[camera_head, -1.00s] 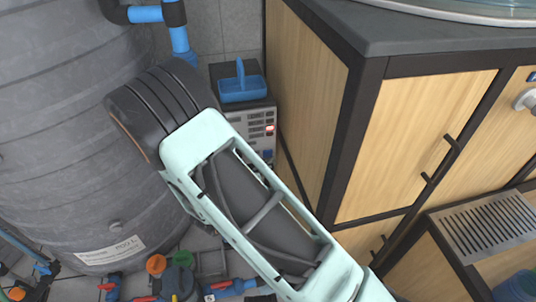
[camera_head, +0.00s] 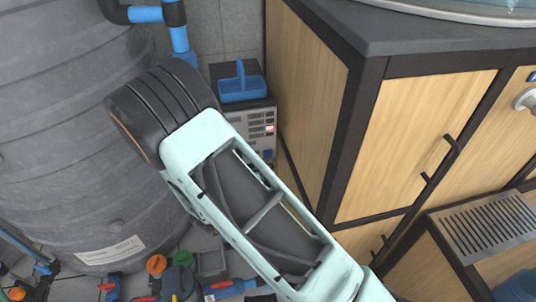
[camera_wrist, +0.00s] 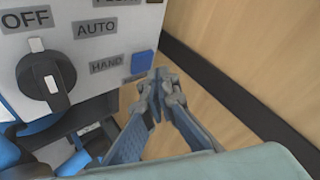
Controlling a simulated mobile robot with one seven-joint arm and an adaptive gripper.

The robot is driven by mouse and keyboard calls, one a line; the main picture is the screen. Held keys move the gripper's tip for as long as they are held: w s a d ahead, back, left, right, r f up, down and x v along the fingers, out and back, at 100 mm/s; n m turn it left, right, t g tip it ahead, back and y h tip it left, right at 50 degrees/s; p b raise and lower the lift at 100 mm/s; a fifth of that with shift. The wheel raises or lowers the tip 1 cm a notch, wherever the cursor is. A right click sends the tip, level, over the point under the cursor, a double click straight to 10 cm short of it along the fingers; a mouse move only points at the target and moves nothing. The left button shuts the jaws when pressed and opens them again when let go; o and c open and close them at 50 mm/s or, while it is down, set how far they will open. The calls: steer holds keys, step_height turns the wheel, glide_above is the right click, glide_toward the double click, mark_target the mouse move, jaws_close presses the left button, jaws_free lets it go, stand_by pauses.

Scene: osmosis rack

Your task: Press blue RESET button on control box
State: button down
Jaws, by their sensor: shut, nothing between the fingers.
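The control box (camera_wrist: 100,25) is a pale grey panel at the upper left of the wrist view, with a black rotary knob (camera_wrist: 46,80) and labels OFF, AUTO and HAND. The blue button (camera_wrist: 142,62) sits near the panel's lower right corner. My gripper (camera_wrist: 157,80) is shut and empty, its tips just below and right of the blue button; I cannot tell whether they touch it. In the head view the control box (camera_head: 258,122) shows partly behind my arm, with a lit red light. My gripper is hidden there by my arm.
A large grey tank (camera_head: 70,130) stands left of the box. A wooden cabinet (camera_head: 310,100) stands close on its right. A blue caddy (camera_head: 242,88) sits on top of the equipment. Pipes and valves (camera_head: 175,280) lie below.

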steer(key=shift+w, duration=0.15)
stand_by(0.3)
steer(key=shift+w+a, duration=0.1)
steer(key=shift+w, duration=0.2)
steer(key=shift+w, duration=0.35)
stand_by(0.7)
steer(key=shift+s+p, duration=0.3)
steer(key=shift+s, duration=0.5)
steer(key=shift+s+d, duration=0.2)
steer(key=shift+s, duration=0.6)
steer(key=shift+s+d, duration=0.15)
steer(key=shift+s, duration=0.7)
steer(key=shift+s+d, duration=0.2)
steer(key=shift+s, duration=0.6)
